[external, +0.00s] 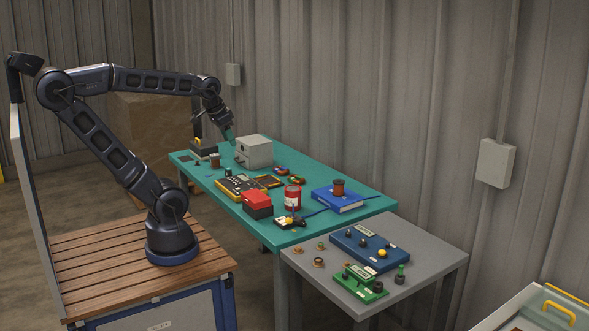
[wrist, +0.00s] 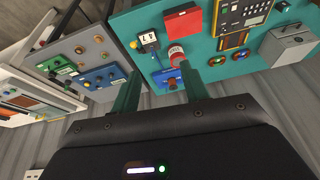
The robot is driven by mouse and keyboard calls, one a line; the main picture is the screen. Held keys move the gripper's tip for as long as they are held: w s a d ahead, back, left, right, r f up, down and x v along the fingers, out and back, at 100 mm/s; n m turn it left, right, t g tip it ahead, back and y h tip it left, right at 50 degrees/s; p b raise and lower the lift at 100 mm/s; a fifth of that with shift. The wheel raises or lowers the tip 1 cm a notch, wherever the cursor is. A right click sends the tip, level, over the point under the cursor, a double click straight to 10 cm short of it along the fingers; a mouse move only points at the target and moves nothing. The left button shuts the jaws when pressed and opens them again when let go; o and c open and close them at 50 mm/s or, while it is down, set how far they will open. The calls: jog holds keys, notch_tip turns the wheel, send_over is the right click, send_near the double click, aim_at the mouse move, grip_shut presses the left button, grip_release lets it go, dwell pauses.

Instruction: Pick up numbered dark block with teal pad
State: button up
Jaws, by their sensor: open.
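A small dark block (external: 291,222) with a pale label and a yellow part sits at the near edge of the teal table. It seems to be the dark, white-labelled block (wrist: 149,41) at the top middle of the wrist view. A number and a teal pad cannot be made out on it, so I cannot tell for sure that it is the named block. My gripper (external: 229,134) is in the air beside the grey box at the table's far end, well away from this block. In the wrist view its two teal fingers (wrist: 161,72) are apart with nothing held between them.
The teal table (external: 345,222) also holds a grey box (external: 254,151), a red-and-black box (external: 257,204), a red can (external: 292,197), a blue book (external: 338,199) with a spool and a yellow-trimmed panel (external: 240,186). A grey side table (external: 315,273) bears blue and green control boxes. A corrugated wall stands behind.

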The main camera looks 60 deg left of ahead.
jog(key=w+a+f+m+g, duration=0.25)
jog(key=w+a+m, duration=0.45)
jog(key=w+a, duration=1.05)
jog(key=m+g+h, duration=0.1)
jog(key=m+h, duration=0.4)
jog(key=m, duration=0.4)
send_near(228, 171)
jog(key=f, duration=0.5)
jog(key=shift+w+d, duration=0.3)
jog(key=shift+w, duration=0.1)
jog(key=shift+w+x, duration=0.1)
jog(key=shift+x, duration=1.2)
jog(key=shift+w+x, duration=0.15)
jog(key=shift+x, duration=1.15)
jog(key=shift+a, duration=0.1)
jog(key=shift+c, duration=0.4)
